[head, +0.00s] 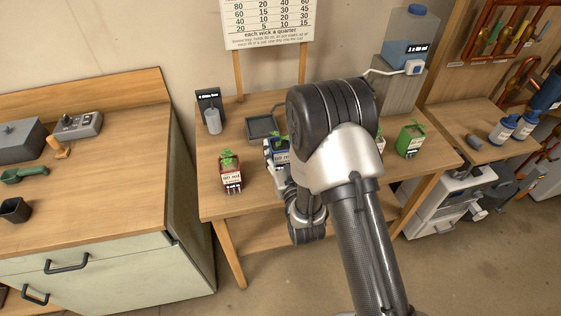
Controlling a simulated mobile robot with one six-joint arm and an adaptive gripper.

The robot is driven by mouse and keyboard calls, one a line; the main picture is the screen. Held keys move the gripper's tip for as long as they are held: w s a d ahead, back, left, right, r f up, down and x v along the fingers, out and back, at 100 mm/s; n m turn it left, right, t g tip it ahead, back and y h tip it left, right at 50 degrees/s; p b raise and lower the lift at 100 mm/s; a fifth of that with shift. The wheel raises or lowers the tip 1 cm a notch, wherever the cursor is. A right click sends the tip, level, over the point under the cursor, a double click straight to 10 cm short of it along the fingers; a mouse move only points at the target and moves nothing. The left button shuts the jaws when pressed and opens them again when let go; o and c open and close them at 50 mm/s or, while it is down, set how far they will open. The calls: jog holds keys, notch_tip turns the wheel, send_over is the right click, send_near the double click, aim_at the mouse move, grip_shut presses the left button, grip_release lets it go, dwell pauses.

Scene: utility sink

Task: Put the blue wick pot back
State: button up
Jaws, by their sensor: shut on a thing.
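The blue wick pot (282,157) stands out on the wooden bench left of my arm, with a white label and a bit of green plant at its top. My gripper (274,160) is shut on it; my arm and wrist hide much of the gripper and the pot's right side. I cannot tell whether the pot touches the bench. A dark square tray (262,128) lies just behind the pot. A red wick pot (231,173) with a plant stands to the left, near the front edge. A green wick pot (409,141) stands to the right.
Another pot (380,143) is mostly hidden behind my arm. A blue water jug (405,48) with a tap stands at the back right. A grey bottle (212,121) and dark sign stand back left. A number board (268,22) rises behind.

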aim_at(281, 159)
jog(key=shift+f+b, duration=0.6)
jog(key=shift+f, duration=1.4)
jog(key=shift+f, duration=0.2)
jog(key=o, duration=1.3)
